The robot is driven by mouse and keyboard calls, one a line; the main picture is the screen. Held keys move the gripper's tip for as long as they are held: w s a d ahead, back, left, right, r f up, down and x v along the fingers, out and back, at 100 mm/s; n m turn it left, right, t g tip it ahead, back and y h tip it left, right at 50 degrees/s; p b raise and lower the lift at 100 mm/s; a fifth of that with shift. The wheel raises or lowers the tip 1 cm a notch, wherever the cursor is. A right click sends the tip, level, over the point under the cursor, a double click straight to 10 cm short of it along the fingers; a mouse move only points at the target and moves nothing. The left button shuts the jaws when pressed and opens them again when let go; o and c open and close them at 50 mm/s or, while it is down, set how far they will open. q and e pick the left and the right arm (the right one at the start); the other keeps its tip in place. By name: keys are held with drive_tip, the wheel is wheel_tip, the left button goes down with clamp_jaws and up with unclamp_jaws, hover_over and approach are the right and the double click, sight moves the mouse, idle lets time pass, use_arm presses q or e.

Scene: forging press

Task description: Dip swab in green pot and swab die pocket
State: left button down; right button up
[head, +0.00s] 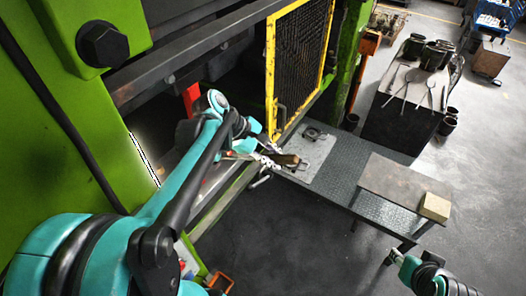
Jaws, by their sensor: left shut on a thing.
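My left arm reaches in from the left to the press opening. Its gripper (268,158) is shut on what looks like the swab, whose brown part (287,160) shows just beyond the fingers, beside a pale metal plate (318,160). The swab's other end is not clear. My right gripper (393,257) is low at the right, apart from the bench; its fingers are too small to tell open from shut. I cannot pick out a green pot. The die pocket is not clearly visible; my left arm covers part of the press opening.
The green press frame (60,150) fills the left. A yellow mesh guard (298,60) stands beyond the left gripper. A grey bench (345,190) carries a flat plate (395,180) and a tan block (435,206). A dark table (395,120) holds pots and tools.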

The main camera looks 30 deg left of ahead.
use_arm(q)
drive_tip(key=d+r+p, duration=0.1)
drive_tip(key=d, duration=0.9)
drive_tip(key=shift+s+p, duration=0.3)
drive_tip(key=shift+s, duration=0.15)
drive_tip(key=shift+d, duration=0.1)
idle(0.7)
